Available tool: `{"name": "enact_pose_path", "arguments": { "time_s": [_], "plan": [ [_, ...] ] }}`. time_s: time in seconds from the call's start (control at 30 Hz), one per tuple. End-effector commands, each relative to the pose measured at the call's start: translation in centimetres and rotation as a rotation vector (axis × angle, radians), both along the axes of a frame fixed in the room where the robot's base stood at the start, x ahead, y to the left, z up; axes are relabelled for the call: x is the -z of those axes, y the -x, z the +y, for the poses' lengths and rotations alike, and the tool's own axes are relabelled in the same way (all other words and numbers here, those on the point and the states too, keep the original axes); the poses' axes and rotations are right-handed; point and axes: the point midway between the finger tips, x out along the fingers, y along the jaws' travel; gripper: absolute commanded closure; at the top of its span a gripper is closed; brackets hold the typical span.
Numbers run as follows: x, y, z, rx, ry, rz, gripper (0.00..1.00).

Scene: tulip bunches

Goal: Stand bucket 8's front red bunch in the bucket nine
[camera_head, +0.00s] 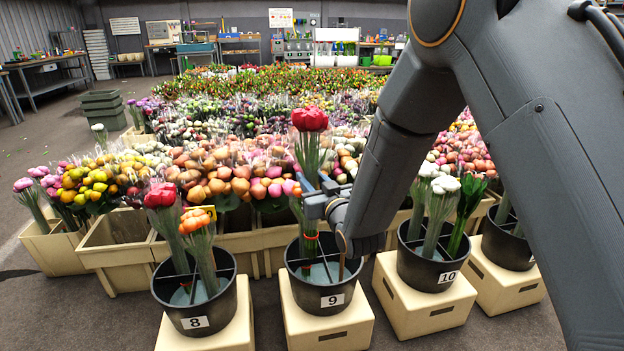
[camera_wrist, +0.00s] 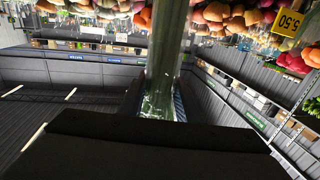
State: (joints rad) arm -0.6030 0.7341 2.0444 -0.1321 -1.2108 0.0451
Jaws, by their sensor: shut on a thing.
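My gripper (camera_head: 312,196) is shut on a red bunch (camera_head: 310,120) by its wrapped stems. The bunch is upright over bucket nine (camera_head: 305,292), with its red band and lower stems within the bucket's mouth. I cannot tell whether the stem ends touch the bottom. In the wrist view the stems (camera_wrist: 166,50) run up between the fingers (camera_wrist: 158,105); the flower heads are out of that view. Bucket 8 (camera_head: 172,316), to the left, holds another red bunch (camera_head: 161,195) at the back and an orange bunch (camera_head: 196,220) in front of it.
Bucket 10 (camera_head: 424,273), at the right, holds white bunches (camera_head: 441,186) and a dark green-leaved bunch. Each bucket stands on a cream crate (camera_head: 326,333) and has dividers inside. Crates packed with tulips fill the area behind. My arm passes over the right side.

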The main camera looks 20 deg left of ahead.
Motion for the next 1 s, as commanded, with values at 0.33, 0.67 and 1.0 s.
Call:
{"name": "enact_pose_path", "arguments": {
  "time_s": [0.33, 0.67, 1.0],
  "plan": [
    [2.3, 0.0, -0.2, 0.002, -0.001, 0.0, 1.0],
    [5.3, -0.1, -0.2, 0.002, -0.001, 0.0, 1.0],
    [8.3, -0.1, -0.2, 0.003, -0.001, 0.0, 1.0]
  ]
}}
